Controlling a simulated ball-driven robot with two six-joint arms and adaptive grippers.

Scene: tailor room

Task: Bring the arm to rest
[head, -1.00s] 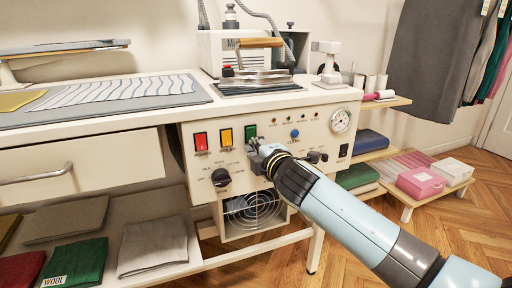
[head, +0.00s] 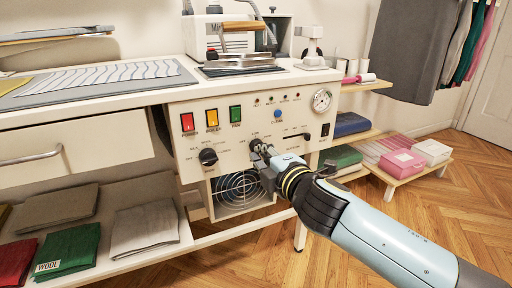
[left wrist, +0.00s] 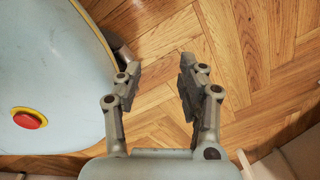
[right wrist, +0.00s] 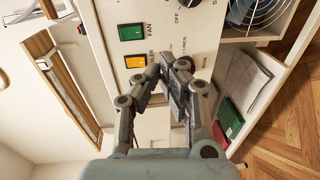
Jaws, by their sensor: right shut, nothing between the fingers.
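My right arm comes in from the lower right in the head view. My right gripper (head: 262,152) is in front of the lower middle of the white control panel (head: 180,150) and hides part of it. In the right wrist view its fingers (right wrist: 168,72) are closed together with nothing between them. I cannot tell whether the fingertips touch the panel. My left gripper (left wrist: 155,85) shows only in the left wrist view. Its fingers are apart and empty, above the wooden floor.
The panel carries red (head: 187,122), yellow (head: 212,118) and green (head: 235,114) switches, a dark knob (head: 208,157) and a gauge (head: 321,100). Folded cloths (head: 68,248) lie on the lower shelf. Floor at right is clear.

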